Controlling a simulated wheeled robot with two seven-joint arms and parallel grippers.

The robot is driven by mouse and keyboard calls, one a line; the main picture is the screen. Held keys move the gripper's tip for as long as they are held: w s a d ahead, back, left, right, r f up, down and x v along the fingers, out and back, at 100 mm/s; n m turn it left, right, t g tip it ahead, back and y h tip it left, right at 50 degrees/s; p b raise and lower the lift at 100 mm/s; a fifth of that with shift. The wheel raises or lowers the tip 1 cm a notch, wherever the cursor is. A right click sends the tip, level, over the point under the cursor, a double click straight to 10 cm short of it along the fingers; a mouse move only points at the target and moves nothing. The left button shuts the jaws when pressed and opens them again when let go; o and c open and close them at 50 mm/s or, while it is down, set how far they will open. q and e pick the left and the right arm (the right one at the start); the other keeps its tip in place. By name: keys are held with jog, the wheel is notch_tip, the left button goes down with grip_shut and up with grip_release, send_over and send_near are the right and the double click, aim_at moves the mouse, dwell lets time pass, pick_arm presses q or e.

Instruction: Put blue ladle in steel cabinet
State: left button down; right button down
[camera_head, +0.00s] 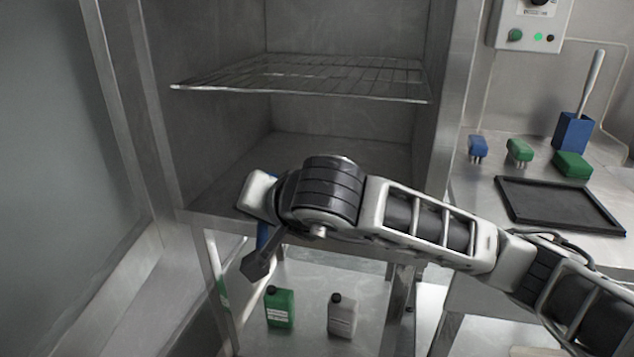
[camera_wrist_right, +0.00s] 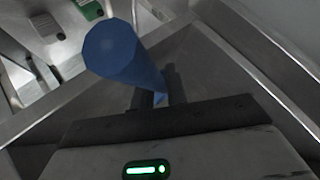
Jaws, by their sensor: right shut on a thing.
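The steel cabinet (camera_head: 182,150) stands open in the head view, with a wire shelf (camera_head: 300,78) across its inside and a bare floor below. My right arm reaches in from the right, and its wrist is at the lower left of the opening. My left gripper is not in view.
A green bottle (camera_head: 280,309) and a grey bottle (camera_head: 341,316) stand below the cabinet. The cabinet floor (camera_head: 340,150) is clear.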

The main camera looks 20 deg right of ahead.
jog(key=w+d, duration=0.3)
jog(key=w, duration=0.2)
jog(key=w+d+f+p, duration=0.1)
jog(key=w+d, duration=0.3)
jog(key=w, duration=0.2)
jog(key=w+d+f, duration=0.1)
jog(key=w+d, duration=0.3)
jog(key=w, duration=0.1)
jog(key=shift+w+p, duration=0.15)
jog(key=shift+p, duration=0.15)
notch_tip(320, 180, down, 4)
jog(key=shift+f, duration=0.15)
jog(key=shift+w+d+f, duration=0.1)
jog(key=shift+w+f, duration=0.1)
jog(key=shift+f, duration=0.05)
jog(key=c, duration=1.8)
grip_release()
jog(key=shift+f, duration=0.15)
jog(key=shift+o, duration=0.6)
